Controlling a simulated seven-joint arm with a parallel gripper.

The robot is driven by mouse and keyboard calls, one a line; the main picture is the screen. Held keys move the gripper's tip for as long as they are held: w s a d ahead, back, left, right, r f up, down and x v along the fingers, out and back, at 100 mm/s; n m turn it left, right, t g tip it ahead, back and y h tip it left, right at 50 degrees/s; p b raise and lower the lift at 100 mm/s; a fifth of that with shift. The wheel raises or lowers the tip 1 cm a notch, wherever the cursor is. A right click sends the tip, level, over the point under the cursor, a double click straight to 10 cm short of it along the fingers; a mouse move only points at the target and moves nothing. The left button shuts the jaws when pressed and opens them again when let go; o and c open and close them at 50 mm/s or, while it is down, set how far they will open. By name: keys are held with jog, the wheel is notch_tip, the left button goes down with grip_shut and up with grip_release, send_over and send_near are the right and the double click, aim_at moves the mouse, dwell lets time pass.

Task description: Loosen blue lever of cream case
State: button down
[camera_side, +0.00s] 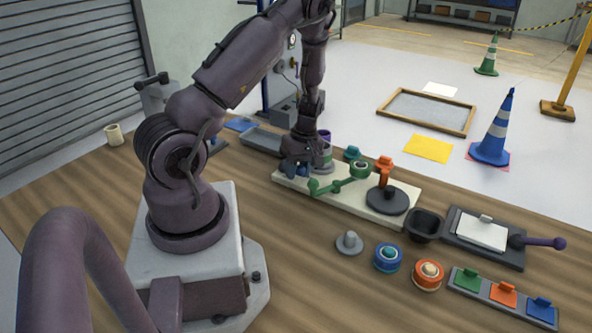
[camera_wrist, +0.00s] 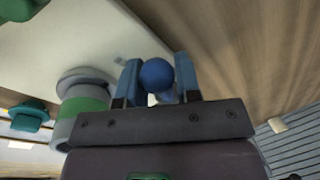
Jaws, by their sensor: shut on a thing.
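The cream case (camera_side: 338,201) is a long, flat cream block on the wooden table, and part of it also shows at the upper left of the wrist view (camera_wrist: 85,40). My gripper (camera_side: 298,172) is low over its left end. In the wrist view my gripper's two blue-grey fingers (camera_wrist: 157,65) stand on either side of the round knob of the blue lever (camera_wrist: 157,74) and are shut on it. A pale stem shows just below the knob. The rest of the lever is hidden by the gripper. In the side view my gripper hides most of the lever.
On the case, a grey and green roller (camera_wrist: 85,103) stands close beside my gripper. A green lever (camera_side: 340,185), an orange lever (camera_side: 384,168) and a dark disc (camera_side: 387,200) sit farther right.

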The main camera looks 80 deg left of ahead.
dwell(0.3)
jog(key=c, duration=0.9)
grip_release()
jog(key=shift+o, duration=0.2)
notch_tip(320, 180, up, 13)
jog(key=w, duration=0.2)
jog(key=shift+w+a, duration=0.15)
jog(key=shift+a, duration=0.15)
jog(key=shift+f, duration=0.1)
